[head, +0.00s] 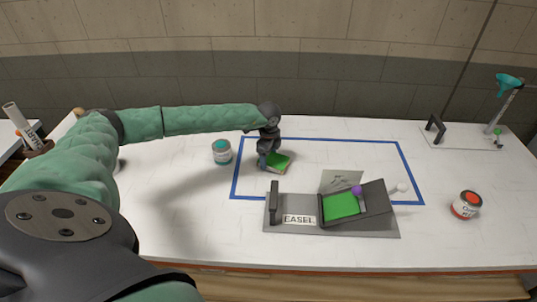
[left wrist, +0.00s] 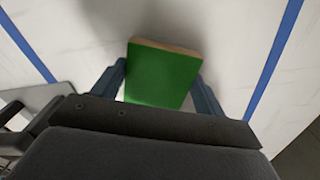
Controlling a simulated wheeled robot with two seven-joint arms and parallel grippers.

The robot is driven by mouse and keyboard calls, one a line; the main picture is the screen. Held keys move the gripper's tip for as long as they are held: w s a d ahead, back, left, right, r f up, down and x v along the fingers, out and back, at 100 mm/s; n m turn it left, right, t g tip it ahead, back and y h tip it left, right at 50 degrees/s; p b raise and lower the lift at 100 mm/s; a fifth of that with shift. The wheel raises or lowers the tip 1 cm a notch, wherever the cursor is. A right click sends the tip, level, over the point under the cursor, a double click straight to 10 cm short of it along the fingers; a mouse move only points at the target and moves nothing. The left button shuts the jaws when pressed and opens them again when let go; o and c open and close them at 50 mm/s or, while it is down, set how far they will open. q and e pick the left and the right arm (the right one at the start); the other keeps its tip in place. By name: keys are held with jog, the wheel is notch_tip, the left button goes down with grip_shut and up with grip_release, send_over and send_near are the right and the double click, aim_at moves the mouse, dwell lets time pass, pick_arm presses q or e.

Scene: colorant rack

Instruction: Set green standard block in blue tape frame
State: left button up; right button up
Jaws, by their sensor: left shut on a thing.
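The green standard block (head: 279,161) has a green face and a light tan edge. It is inside the blue tape frame (head: 304,139) on the white table, in the left part of the frame. My left gripper (head: 264,160) is shut on the block. In the left wrist view the block (left wrist: 161,76) sits between the two fingers (left wrist: 160,88), and blue tape (left wrist: 273,60) runs on both sides of it. I cannot tell whether the block touches the table. My right gripper is not in view.
A grey easel (head: 285,227) with a green panel and a purple knob stands across the frame's front side. A teal-labelled can (head: 222,152) is left of the frame, a red-lidded can (head: 466,205) right of it. A funnel stand (head: 465,136) is at the back right.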

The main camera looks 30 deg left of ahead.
pick_arm(q)
jog(key=shift+f, duration=0.3)
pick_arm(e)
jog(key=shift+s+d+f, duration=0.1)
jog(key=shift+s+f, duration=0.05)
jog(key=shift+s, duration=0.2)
pick_arm(q)
jog(key=shift+f, duration=0.1)
jog(key=o, duration=0.6)
jog(key=shift+c, duration=0.2)
jog(key=o, duration=0.4)
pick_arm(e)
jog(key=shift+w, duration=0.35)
pick_arm(q)
jog(key=shift+o, duration=0.2)
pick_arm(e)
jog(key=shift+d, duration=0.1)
